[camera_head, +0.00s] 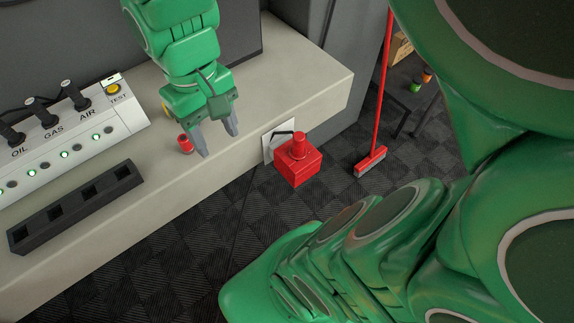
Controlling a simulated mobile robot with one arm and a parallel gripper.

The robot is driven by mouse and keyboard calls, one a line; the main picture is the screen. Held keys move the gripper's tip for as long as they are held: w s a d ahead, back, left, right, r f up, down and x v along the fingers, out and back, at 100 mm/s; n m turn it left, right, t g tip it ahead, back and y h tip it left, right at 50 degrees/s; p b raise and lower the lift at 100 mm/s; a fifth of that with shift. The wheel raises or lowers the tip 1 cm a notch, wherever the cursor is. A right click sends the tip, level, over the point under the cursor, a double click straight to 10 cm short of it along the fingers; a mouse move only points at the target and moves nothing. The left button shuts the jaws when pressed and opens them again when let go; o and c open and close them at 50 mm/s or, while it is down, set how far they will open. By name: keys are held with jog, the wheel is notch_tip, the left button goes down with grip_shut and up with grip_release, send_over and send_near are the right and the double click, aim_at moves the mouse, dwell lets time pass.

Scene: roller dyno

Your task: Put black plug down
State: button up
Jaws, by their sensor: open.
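Several black plugs stand upright in the white panel (100,122) at left: one at OIL (11,134), one at GAS (42,116) and one at AIR (75,98). Black cables run from them to the left. My gripper (217,143) points down over the counter, right of the panel, with its fingers apart. I see no plug between the fingers. A black holder (85,205) with several square openings lies on the counter in front of the panel.
A small red cylinder (185,144) is on the counter (308,78) just left of my gripper. A red box with a knob (298,168) is by the counter's front edge. A red broom (371,160) stands on the dark floor at right. Counter space behind my gripper is clear.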

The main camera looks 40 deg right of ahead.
jog(key=s+d+f, duration=0.1)
jog(key=s+f, duration=0.1)
jog(key=s, duration=0.2)
jog(key=s+d+f+m, duration=0.1)
jog(key=s, duration=0.4)
jog(key=shift+s+d+f, duration=0.3)
jog(key=shift+f, duration=0.05)
notch_tip(320, 180, up, 13)
dwell(1.1)
